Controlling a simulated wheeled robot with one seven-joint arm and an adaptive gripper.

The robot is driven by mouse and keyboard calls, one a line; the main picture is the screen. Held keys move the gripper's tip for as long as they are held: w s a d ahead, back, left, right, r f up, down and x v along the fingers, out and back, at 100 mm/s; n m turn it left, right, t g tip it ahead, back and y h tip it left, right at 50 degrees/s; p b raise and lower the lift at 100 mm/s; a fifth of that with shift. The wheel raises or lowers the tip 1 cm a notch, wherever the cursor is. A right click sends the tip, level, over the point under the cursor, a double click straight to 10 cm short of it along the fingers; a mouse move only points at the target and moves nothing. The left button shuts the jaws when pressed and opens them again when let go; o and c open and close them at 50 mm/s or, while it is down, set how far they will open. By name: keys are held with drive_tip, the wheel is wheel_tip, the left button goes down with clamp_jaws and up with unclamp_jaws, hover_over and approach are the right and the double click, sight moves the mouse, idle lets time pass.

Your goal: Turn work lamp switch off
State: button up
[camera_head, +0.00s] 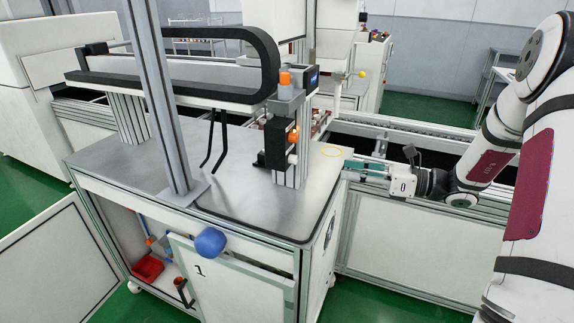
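My gripper (347,167) comes in from the right, with its teal fingers pointing left. The fingertips are at the right edge of the metal bench top (235,205); whether they are apart or together is too small to tell. I see nothing held in it. A black box (274,146) with a glowing orange part (293,135) is mounted on an aluminium post on the bench, left of my gripper and apart from it. I cannot tell for certain which part is the work lamp switch, nor its position.
An orange cap (285,78) tops a grey unit on the post. A tall aluminium upright (158,100) and a black cable chain (262,55) stand over the bench. A blue ball (210,242) is at its front edge.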

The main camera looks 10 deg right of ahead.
sight(297, 160)
drive_tip(key=shift+m+t, duration=0.6)
drive_tip(key=x, duration=0.4)
drive_tip(key=w+f+x, duration=0.1)
drive_tip(key=x, duration=0.4)
drive_tip(key=d+x, duration=0.1)
drive_tip(key=x, duration=0.3)
drive_tip(key=shift+w+a+f, duration=0.15)
drive_tip(key=shift+w+a, duration=0.1)
drive_tip(key=shift+w, duration=0.05)
clamp_jaws()
